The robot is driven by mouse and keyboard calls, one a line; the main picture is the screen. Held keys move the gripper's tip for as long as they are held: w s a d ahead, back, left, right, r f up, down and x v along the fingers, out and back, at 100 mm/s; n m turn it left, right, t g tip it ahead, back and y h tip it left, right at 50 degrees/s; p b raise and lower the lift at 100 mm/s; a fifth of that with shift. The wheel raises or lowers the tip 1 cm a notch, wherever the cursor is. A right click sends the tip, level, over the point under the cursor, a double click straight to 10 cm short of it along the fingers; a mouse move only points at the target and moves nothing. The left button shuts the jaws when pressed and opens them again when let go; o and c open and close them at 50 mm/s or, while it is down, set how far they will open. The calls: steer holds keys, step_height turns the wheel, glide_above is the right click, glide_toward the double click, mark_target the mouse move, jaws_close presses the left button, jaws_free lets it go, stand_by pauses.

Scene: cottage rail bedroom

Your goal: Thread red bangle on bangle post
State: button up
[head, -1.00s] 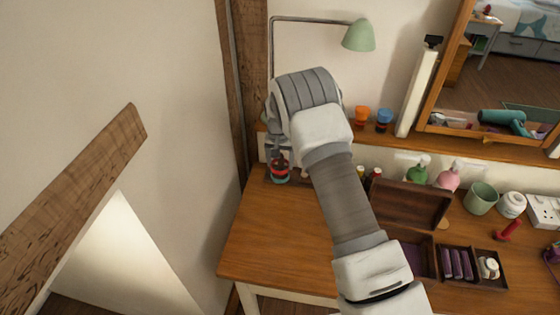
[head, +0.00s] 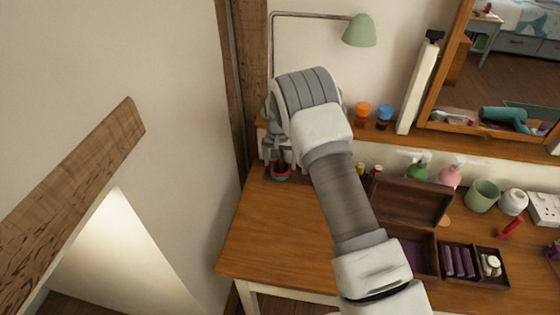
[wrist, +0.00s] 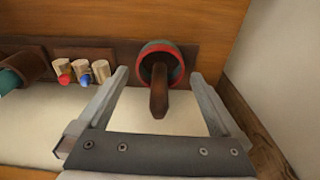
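The dark brown bangle post (wrist: 158,100) stands upright and points toward the wrist camera. It also shows at the table's back left in the head view (head: 281,165). The red bangle (wrist: 178,68) is around the post, low at its base; in the head view it is a small red band (head: 274,173). A teal rim shows at the base with it. My gripper (wrist: 161,73) is open and empty, with one finger on each side of the post, apart from the bangle. In the head view my arm partly hides the gripper.
The wall stands close to the left of the post. A shelf with an orange jar (head: 362,116) and a blue jar (head: 384,118) runs along the back. An open brown box (head: 412,203) lies to the right. The tabletop's front left (head: 275,240) is clear.

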step_height(320, 180, up, 17)
steer(key=s, duration=0.2)
steer(key=shift+a+r, duration=0.15)
steer(key=shift+a, duration=0.1)
stand_by(0.7)
steer(key=s+d+r+t+y, duration=0.1)
steer(key=s+d+r, duration=0.3)
steer(key=s+r, duration=0.4)
steer(key=s+d+r+t, duration=0.1)
steer(key=s+d+r, duration=0.3)
steer(key=s+r, duration=0.4)
steer(key=s+d+n+t, duration=0.1)
steer(key=s+d, duration=0.1)
steer(key=s, duration=0.8)
steer(key=s+d+n+t, duration=0.1)
steer(key=s+d, duration=0.2)
steer(key=s, duration=0.8)
steer(key=shift+s+d+r+n+h, duration=0.15)
steer(key=shift+s+r+n+h, duration=0.05)
steer(key=shift+r+n+h, duration=0.15)
